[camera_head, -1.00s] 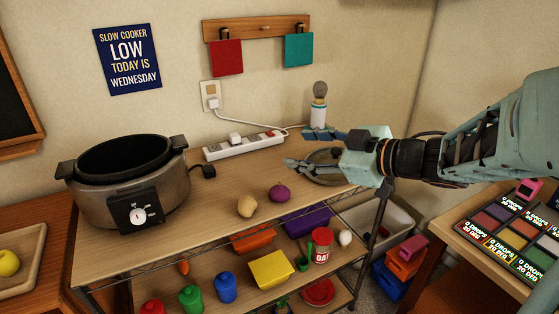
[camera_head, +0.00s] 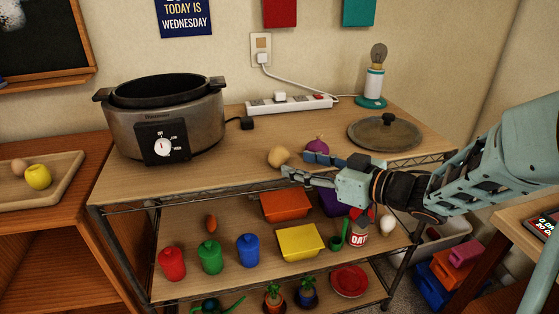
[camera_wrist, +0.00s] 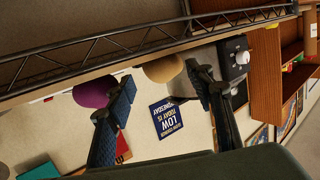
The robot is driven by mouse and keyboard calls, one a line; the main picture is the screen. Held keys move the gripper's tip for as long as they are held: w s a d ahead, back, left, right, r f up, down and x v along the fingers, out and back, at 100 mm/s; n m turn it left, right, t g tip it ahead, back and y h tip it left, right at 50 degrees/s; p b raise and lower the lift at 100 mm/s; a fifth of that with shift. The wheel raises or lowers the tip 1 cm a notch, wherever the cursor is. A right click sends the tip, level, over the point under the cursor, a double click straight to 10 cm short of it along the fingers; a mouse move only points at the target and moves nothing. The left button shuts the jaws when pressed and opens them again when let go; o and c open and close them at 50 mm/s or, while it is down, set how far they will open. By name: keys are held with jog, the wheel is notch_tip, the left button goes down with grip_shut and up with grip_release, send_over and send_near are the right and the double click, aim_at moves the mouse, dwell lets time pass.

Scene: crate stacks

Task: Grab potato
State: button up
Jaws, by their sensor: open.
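The potato (camera_head: 278,156) is a tan, rounded lump on the wooden shelf top, right of the slow cooker. It also shows in the wrist view (camera_wrist: 164,68), between and beyond my two fingers. My gripper (camera_head: 296,165) is open and empty, at the front edge of the shelf top, just right of the potato in the head view. It does not appear to hold the potato. A purple onion (camera_head: 318,145) lies right of the potato, behind the upper finger. In the wrist view the onion (camera_wrist: 92,93) is beside the left finger.
A slow cooker (camera_head: 203,118) stands on the left of the shelf top (camera_head: 240,170). A power strip (camera_head: 289,104), lamp (camera_head: 374,84) and lid (camera_head: 384,133) are at the back and right. A wire rail (camera_head: 210,199) runs along the front edge. Jars and bins fill the lower shelf.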

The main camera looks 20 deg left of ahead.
aim_at(286, 158)
jog(key=b+x, duration=0.2)
jog(key=x, duration=0.4)
jog(key=shift+s+a+r, duration=0.1)
jog(key=shift+r, duration=0.05)
jog(key=c, duration=0.9)
jog(key=shift+r, duration=0.15)
